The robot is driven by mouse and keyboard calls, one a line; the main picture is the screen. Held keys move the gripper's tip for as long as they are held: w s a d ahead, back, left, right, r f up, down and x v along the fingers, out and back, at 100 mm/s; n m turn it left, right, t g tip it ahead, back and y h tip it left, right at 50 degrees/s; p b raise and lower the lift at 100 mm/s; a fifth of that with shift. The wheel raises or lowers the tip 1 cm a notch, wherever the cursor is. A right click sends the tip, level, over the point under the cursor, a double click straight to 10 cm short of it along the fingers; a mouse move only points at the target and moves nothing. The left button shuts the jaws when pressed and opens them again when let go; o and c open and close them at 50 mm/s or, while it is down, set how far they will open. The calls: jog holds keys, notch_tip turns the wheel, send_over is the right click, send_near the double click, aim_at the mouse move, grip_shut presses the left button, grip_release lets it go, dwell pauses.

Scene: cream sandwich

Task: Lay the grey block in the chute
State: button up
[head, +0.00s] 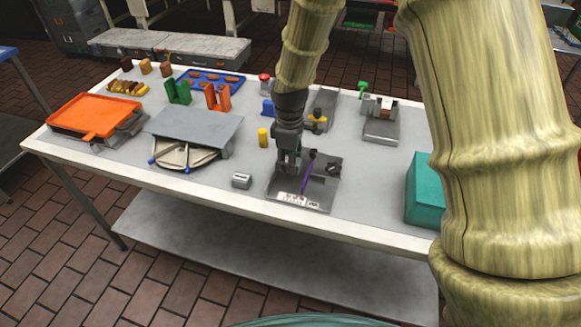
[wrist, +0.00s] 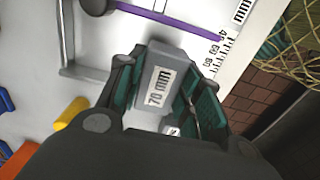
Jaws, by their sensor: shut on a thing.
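My gripper (head: 288,165) points down over the left part of a shallow grey tray with a ruler strip (head: 318,201). In the wrist view my gripper (wrist: 158,82) is shut on a grey block (wrist: 166,60) labelled "70 mm", with the dark-green finger pads on either side of it. In the head view the held block is hard to tell from the fingers. A second small grey block (head: 241,181) with a pale label lies on the table left of the tray. I cannot tell for sure which fixture is the chute; a grey sloped plate (head: 324,103) stands behind my gripper.
A purple bar (head: 305,175) lies across the tray. A yellow cylinder (head: 263,137) stands to its left. A grey board (head: 196,125) over a round device and an orange tray (head: 97,113) are farther left. A teal box (head: 424,190) is at right. The table's front strip is mostly clear.

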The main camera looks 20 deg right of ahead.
jog(key=shift+f+p, duration=0.65)
jog(key=shift+f, duration=1.1)
jog(key=shift+f, duration=0.15)
jog(key=o, duration=1.1)
jog(key=shift+c, duration=0.2)
notch_tip(320, 180, up, 12)
jog(key=b, duration=0.3)
